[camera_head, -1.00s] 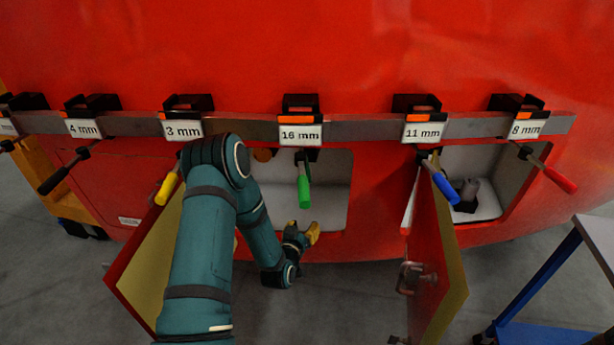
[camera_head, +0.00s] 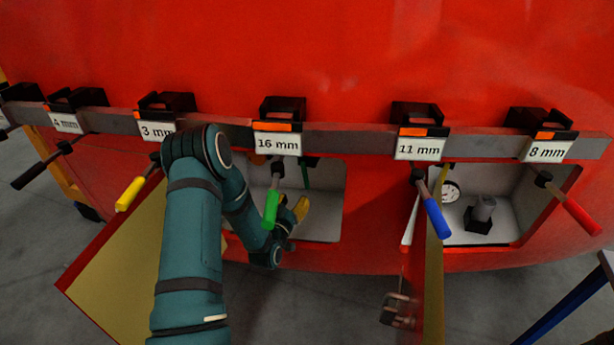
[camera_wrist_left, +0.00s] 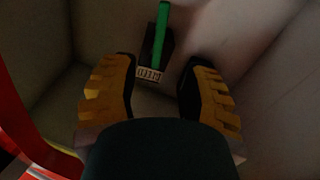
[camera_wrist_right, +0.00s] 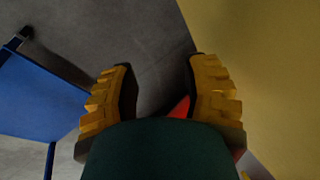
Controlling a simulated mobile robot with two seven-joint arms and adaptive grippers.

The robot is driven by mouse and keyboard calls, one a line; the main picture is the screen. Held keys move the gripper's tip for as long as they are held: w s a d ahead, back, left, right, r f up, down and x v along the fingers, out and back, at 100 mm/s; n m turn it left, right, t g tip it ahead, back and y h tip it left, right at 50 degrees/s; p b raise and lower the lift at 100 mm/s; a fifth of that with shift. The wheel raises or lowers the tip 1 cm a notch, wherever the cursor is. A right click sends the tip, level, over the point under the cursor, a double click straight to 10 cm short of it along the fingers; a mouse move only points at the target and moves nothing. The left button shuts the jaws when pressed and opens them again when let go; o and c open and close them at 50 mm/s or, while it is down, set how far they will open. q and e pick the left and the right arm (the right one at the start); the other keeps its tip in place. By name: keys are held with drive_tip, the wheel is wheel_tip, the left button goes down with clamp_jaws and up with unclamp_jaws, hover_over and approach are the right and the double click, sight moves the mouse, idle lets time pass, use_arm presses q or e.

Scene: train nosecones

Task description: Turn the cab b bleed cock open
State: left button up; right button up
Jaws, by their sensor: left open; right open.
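A cock with a green handle (camera_wrist_left: 162,22) on a dark mount shows in the left wrist view, above a small label (camera_wrist_left: 150,73) that seems to read BLEED. A thin green piece, likely this handle (camera_head: 306,174), shows inside the left recess in the head view. My left gripper (camera_wrist_left: 162,70) is open and empty, its yellow fingers pointing toward the cock with a gap before it. In the head view its fingers (camera_head: 300,208) are at the recess, partly behind a hanging green-handled tool. My right gripper (camera_wrist_right: 163,75) is open and empty, seen only in its wrist view.
A rail (camera_head: 345,142) with labelled holders and hanging coloured-handled tools crosses in front. The left recess (camera_head: 325,205) has an open door (camera_head: 115,265); the right recess, with a gauge (camera_head: 450,191), has another door (camera_head: 433,285). A blue table (camera_wrist_right: 35,90) stands near my right gripper.

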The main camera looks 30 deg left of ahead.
sight(305, 179)
use_arm(q)
drive_tip(key=b+x, duration=0.1)
drive_tip(key=x, duration=1)
drive_tip(key=shift+w+a, duration=0.15)
drive_tip(key=shift+w, duration=0.25)
clamp_jaws()
